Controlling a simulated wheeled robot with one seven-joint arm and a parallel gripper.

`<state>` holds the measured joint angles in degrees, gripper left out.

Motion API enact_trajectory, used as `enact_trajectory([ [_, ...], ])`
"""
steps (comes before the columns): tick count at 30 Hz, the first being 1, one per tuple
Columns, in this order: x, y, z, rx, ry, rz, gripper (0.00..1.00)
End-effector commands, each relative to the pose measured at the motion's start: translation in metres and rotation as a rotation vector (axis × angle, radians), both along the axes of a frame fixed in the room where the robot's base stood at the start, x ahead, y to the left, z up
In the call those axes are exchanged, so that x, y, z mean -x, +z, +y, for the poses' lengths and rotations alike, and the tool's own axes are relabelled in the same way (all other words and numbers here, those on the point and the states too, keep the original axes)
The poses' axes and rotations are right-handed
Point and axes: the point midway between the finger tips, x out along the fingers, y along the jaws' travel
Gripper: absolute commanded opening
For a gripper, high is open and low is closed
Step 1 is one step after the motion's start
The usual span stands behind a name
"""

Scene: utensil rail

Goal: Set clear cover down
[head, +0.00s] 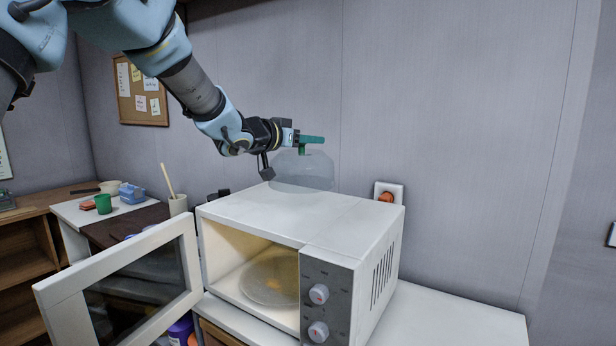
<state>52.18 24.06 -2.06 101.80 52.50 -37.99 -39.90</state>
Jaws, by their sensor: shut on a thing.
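The clear cover (315,172) is a see-through dome with a green knob on top. It is at the top of the white microwave (300,212), near its back edge; I cannot tell whether its rim touches the surface. My gripper (303,143) is shut on the cover's knob from the left side. The fingers partly hide the knob. The microwave door (120,285) stands wide open to the left, and a round plate (270,278) shows inside.
The counter (450,315) right of the microwave is clear. A wall socket with an orange plug (386,193) is behind it. At left, a beige cup with a stick (178,204), a green mug (103,204) and a blue box (132,194) stand on surfaces.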

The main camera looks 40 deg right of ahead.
Motion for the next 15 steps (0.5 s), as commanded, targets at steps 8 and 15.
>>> enact_trajectory([
  [8, 0.0, -0.029, 0.0, 0.0, 0.0, 0.001, 0.0],
  [15, 0.0, -0.059, 0.0, -0.001, 0.0, 0.001, 0.0],
])
